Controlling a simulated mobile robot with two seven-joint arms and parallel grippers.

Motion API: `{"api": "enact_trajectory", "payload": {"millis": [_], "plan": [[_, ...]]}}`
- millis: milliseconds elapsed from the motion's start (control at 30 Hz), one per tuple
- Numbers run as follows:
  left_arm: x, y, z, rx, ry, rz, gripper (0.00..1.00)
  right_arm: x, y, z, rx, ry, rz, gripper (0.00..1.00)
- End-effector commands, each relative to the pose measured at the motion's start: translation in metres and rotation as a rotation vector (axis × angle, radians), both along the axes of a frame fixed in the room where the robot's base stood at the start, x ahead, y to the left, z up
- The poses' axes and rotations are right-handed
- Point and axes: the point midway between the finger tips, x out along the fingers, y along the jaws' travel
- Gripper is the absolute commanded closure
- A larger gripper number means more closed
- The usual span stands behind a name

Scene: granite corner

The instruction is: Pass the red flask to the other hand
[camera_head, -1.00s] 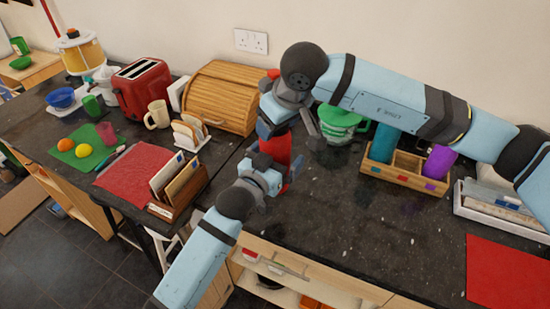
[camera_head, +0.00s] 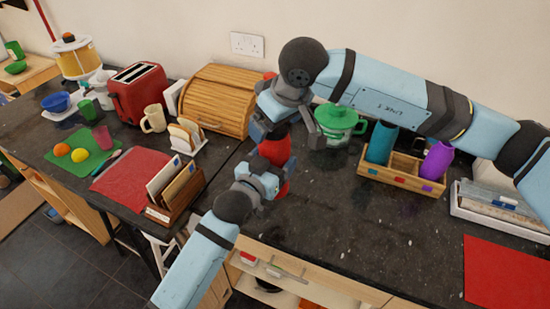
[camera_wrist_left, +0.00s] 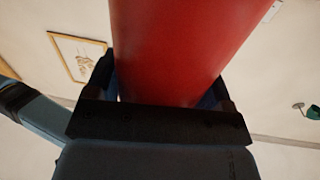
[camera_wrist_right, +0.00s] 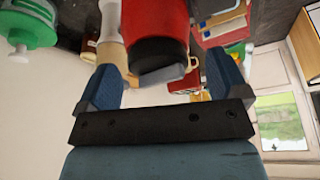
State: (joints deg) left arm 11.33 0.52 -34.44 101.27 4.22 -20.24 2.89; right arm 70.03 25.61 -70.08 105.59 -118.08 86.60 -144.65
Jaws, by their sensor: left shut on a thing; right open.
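The red flask (camera_head: 275,152) stands between my two grippers in the head view, above the dark worktop. My left gripper (camera_head: 268,186) is shut on its lower part; in the left wrist view the red flask (camera_wrist_left: 180,45) fills the space between the fingers. My right gripper (camera_head: 290,122) is at the flask's upper end and is open. In the right wrist view the flask's dark top (camera_wrist_right: 160,58) points in between the open right fingers (camera_wrist_right: 165,85). I cannot tell whether the right fingers touch it.
A wooden holder (camera_head: 400,176) with a teal and a purple flask is to the right. A wooden bread bin (camera_head: 215,100) and a letter rack (camera_head: 177,195) are to the left. The front middle worktop is clear.

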Motion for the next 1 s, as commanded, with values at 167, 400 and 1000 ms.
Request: {"api": "enact_trajectory", "payload": {"millis": [167,400,1000], "plan": [[0.0,0.0,0.001,-0.001,-0.002,0.0,0.6,-0.011,-0.01,0.037,0.001,-0.006,0.0,0.08],[0.0,0.0,0.001,-0.001,-0.002,0.0,0.6,-0.025,-0.02,0.078,0.0,-0.005,-0.001,0.08],[0.0,0.0,0.001,-0.001,-0.002,0.0,0.6,-0.106,0.028,0.013,0.511,0.634,-0.206,0.08]]}}
